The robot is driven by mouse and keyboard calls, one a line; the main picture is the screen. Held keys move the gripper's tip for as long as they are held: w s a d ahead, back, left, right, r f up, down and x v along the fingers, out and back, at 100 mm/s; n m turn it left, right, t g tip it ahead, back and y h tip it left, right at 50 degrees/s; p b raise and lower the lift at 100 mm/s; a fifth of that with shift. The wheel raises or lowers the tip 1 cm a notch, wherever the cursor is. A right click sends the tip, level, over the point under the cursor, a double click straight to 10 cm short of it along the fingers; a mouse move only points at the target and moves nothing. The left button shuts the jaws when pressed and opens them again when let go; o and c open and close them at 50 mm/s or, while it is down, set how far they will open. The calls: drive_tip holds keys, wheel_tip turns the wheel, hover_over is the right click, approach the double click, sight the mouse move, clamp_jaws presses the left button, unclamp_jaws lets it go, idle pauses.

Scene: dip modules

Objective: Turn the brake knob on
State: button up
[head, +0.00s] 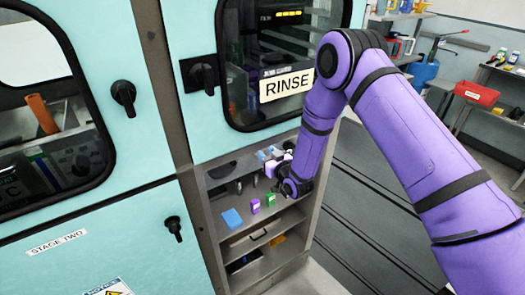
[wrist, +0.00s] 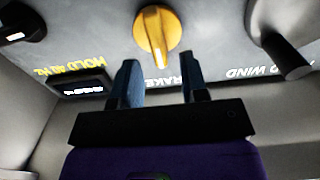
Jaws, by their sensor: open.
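The yellow brake knob (wrist: 157,30) is on a grey panel at the top middle of the wrist view. Its raised grip runs roughly up and down in the picture, the lower end toward my gripper (wrist: 160,63). My gripper is open, its two blue fingers apart and empty, just below the knob in the picture. The knob lies about in line with the gap, and I see no finger around it. The fingers partly cover the "BRAKE" lettering. In the head view my arm reaches into the open cabinet bay, and I cannot make out the yellow knob there.
A dark lever knob (wrist: 287,52) sits to the right on the same panel, beside "WIND" lettering. A small display (wrist: 82,88) is at left. In the head view, a blue box (head: 232,218), a purple box (head: 255,206) and a green box (head: 270,200) stand on the shelf.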

drive_tip(key=shift+x, duration=1.5)
clamp_jaws()
